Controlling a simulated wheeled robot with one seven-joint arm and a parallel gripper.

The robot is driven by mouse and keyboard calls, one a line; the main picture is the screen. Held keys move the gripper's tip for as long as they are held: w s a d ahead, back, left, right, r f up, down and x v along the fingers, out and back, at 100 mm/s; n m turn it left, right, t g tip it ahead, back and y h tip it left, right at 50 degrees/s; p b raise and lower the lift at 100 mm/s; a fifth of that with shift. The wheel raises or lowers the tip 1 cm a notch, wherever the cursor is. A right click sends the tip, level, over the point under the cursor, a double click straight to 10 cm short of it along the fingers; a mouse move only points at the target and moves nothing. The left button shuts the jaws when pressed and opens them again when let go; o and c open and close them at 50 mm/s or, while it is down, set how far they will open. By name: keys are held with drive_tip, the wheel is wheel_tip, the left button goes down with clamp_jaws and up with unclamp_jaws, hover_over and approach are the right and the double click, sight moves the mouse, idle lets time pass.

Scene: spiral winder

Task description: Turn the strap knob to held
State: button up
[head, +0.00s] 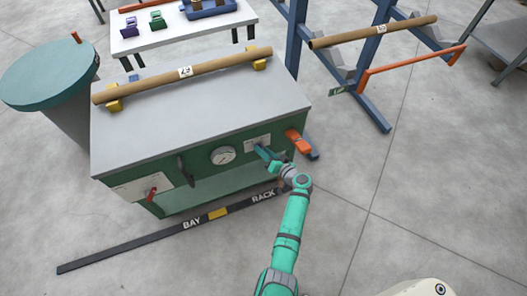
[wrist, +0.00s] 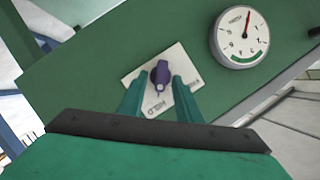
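The strap knob (wrist: 160,73) is a small dark purple knob on a white label plate (wrist: 140,79) on the green cabinet front. The plate also shows in the head view (head: 257,139). In the head view my gripper (head: 266,154) is at the cabinet front, hiding the knob.
A round gauge (head: 222,155) is left of the plate and an orange handle (head: 298,142) right. A black handle (head: 183,168) and red lever (head: 152,193) are further left. A cardboard tube (head: 185,73) lies on the cabinet top.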

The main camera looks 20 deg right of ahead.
drive_tip(key=v, duration=1)
drive_tip(key=shift+s, duration=0.3)
drive_tip(key=shift+d, duration=0.1)
drive_tip(key=s+a+f+g+h, duration=0.3)
drive_tip(key=s+a+f, duration=0.45)
drive_tip(key=s, duration=0.25)
drive_tip(key=s+a+h, duration=0.2)
drive_tip(key=s+a, duration=0.2)
drive_tip(key=s, duration=0.6)
drive_tip(key=s+a+r+n+t, duration=0.1)
drive_tip(key=s+a+r, duration=0.3)
drive_tip(key=r, duration=0.5)
drive_tip(key=s+a+r+n+t, duration=0.2)
drive_tip(key=s+a+r, duration=0.2)
drive_tip(key=r, duration=0.6)
drive_tip(key=s+a+r+n+t, duration=0.1)
drive_tip(key=s+a+r+n, duration=0.1)
drive_tip(key=s+a+r, duration=0.2)
drive_tip(key=s+r, duration=0.3)
drive_tip(key=r, duration=0.2)
drive_tip(key=shift+a+r+y, duration=0.2)
drive_tip(key=shift+y, duration=0.2)
